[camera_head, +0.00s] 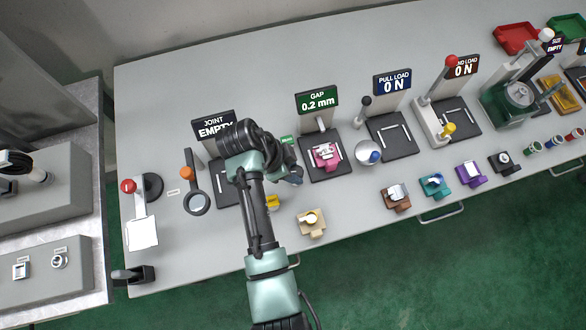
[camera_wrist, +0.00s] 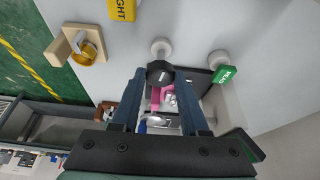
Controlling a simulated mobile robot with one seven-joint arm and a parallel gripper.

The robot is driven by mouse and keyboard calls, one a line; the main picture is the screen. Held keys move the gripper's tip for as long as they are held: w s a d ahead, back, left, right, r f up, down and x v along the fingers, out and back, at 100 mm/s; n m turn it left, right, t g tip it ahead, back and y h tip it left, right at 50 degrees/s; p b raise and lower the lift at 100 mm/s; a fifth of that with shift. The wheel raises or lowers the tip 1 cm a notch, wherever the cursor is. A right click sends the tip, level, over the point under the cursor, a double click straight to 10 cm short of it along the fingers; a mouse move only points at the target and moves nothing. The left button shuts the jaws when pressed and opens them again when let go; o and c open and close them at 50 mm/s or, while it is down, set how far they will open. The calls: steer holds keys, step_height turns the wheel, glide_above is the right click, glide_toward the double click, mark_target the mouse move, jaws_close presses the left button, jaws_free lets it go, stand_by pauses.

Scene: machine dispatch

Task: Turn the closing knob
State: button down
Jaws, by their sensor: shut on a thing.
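A black round knob (camera_wrist: 160,72) shows in the wrist view at the tips of my two dark blue fingers. My gripper (camera_wrist: 160,78) is shut on this knob, and the fingers cover part of its sides. In the head view my gripper (camera_head: 291,175) is beside the GAP station, left of its pink part (camera_head: 326,156); my arm hides the knob there. The GAP sign (camera_head: 317,101) reads 0.2 mm. The pink part also shows between my fingers in the wrist view (camera_wrist: 168,98).
A beige part (camera_head: 311,224) lies near the front edge. The JOINT sign (camera_head: 213,125) reads EMPTY. Several coloured parts and stations line the bench to the right.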

steer(key=m, duration=0.1)
steer(key=m+g+b, duration=0.1)
steer(key=m, duration=0.1)
steer(key=shift+w+m+b, duration=0.25)
steer(key=shift+m+b, duration=0.05)
steer(key=shift+m+g+b, duration=0.7)
steer(key=shift+m+g, duration=0.1)
steer(key=shift+m, duration=0.9)
steer(key=shift+c, duration=2.1)
jaws_free()
steer(key=p+v, duration=0.7)
steer(key=v, duration=0.6)
steer(key=shift+w+f, duration=0.1)
steer(key=shift+w, duration=0.05)
